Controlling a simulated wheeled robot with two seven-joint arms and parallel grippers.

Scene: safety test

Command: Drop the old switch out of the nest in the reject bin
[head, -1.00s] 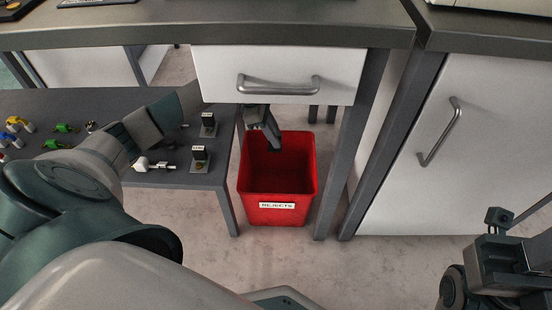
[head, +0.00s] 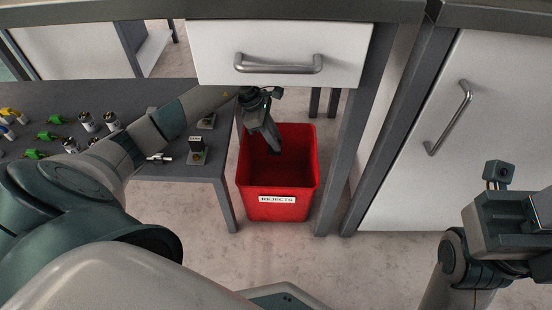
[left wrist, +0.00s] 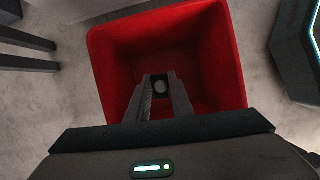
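The red reject bin (head: 277,208), labelled REJECTS, stands on the floor under the drawer. My left gripper (head: 273,148) points down into its mouth; the bin (left wrist: 103,60) also fills the middle of the left wrist view. There, a small pale round end (left wrist: 160,87) shows between the fingertips of my left gripper (left wrist: 161,80). It looks like the old switch, seen end-on and gripped inside the bin's outline; its body is mostly hidden. My right gripper is at the lower right of the head view, with its fingers out of clear sight. The nest is not identifiable.
A dark low table (head: 215,165) left of the bin holds small parts, several green pieces and black-topped blocks. A drawer with a handle (head: 278,65) overhangs the bin. A table leg (head: 340,160) stands close to its right. Floor in front is clear.

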